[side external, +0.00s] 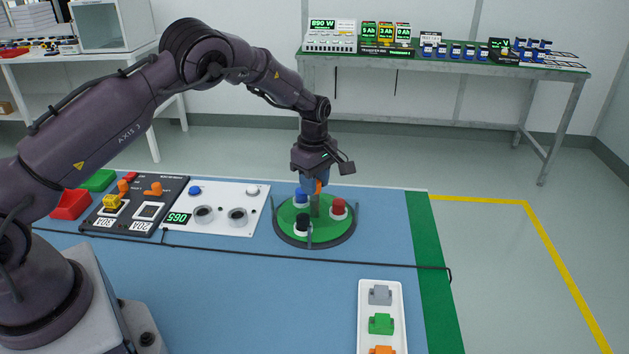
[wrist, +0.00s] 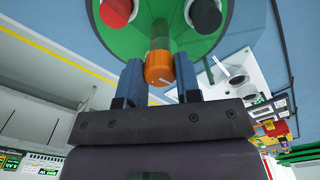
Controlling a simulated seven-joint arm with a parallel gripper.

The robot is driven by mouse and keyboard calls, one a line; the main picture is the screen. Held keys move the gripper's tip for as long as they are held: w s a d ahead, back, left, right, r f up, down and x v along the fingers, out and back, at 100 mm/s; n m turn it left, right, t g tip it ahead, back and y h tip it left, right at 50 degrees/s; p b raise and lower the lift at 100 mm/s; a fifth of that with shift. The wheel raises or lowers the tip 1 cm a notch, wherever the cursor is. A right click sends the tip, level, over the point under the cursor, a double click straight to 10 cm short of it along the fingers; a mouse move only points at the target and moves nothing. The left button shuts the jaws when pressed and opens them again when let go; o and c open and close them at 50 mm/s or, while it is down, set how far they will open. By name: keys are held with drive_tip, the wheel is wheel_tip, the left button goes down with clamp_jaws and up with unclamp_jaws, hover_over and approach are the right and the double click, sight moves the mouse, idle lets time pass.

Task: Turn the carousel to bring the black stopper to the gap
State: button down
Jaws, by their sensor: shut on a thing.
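The carousel (side external: 322,232) is a round green disc with a dark rim, near the far edge of the blue table. It carries a black stopper (side external: 303,220) at its near left, a red stopper (side external: 338,206) at its right and a blue stopper (side external: 301,195) at its far left. In the wrist view, the black stopper (wrist: 205,15) and red stopper (wrist: 115,12) show at the top. My gripper (wrist: 159,80) points down over the carousel's middle, shut on an orange knob (wrist: 158,68) with a white mark, on the central post. I cannot make out the gap.
Thin upright posts stand around the carousel's rim. A white panel (side external: 230,222) with knobs and a display is to its left. A white tray (side external: 364,320) with coloured blocks lies in front. A black cable (side external: 380,262) crosses the blue table.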

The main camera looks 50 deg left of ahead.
drive_tip(key=shift+m, duration=16.1)
